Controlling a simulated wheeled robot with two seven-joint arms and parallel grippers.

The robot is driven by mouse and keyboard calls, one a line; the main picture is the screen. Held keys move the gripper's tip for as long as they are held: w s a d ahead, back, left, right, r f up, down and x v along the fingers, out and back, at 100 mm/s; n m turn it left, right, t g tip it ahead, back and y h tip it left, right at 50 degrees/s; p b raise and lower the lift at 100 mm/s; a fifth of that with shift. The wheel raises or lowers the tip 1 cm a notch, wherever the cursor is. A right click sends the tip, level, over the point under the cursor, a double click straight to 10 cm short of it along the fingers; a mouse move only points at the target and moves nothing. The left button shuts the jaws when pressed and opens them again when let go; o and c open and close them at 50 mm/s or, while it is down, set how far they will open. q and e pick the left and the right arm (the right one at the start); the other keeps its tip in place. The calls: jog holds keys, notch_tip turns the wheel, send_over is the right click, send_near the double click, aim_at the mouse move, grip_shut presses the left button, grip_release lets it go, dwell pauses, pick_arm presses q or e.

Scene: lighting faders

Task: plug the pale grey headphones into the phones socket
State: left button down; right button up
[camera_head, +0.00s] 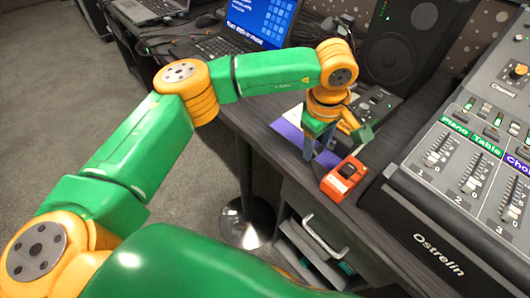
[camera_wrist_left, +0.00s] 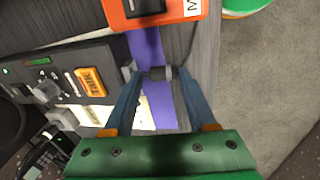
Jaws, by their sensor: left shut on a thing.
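My left gripper (camera_head: 318,151) points down over the front edge of the dark desk, beside an orange box. In the left wrist view its two blue-grey fingers (camera_wrist_left: 158,74) are shut on a small dark grey cylindrical plug (camera_wrist_left: 160,73). The plug lies across between the fingertips, and a thin dark cable seems to run up from its right end. The pale grey headphones cannot be made out in either view. A dark panel unit with an orange TALK button (camera_wrist_left: 91,82) lies left of the fingers; I cannot make out a phones socket on it. My right gripper is not in view.
The orange box (camera_head: 344,181) sits at the desk edge right of the gripper. A fader console (camera_head: 430,238) marked Ostrelin fills the right. A purple-and-white sheet (camera_head: 290,133) lies by the gripper. A speaker (camera_head: 398,45) and laptop (camera_head: 254,24) stand behind.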

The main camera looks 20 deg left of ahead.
pick_arm(q)
jog(key=shift+w+a+r+t, duration=0.2)
jog(key=shift+w+t, duration=0.1)
jog(key=shift+w, duration=0.2)
dwell(0.3)
jog(key=shift+s+d+r+p, duration=0.1)
jog(key=shift+r+p, duration=0.05)
jog(key=shift+p, duration=0.2)
jog(key=shift+n+g+y+p, duration=0.3)
jog(key=shift+g+p, duration=0.1)
jog(key=shift+p, duration=0.1)
jog(key=shift+w+g+p, duration=0.2)
jog(key=shift+g+p, duration=0.2)
jog(key=shift+p, duration=0.45)
jog(key=shift+s+f, duration=0.15)
jog(key=shift+f, duration=0.05)
jog(key=shift+f+y, duration=0.1)
jog(key=shift+y, duration=0.2)
dwell(0.4)
dwell(1.2)
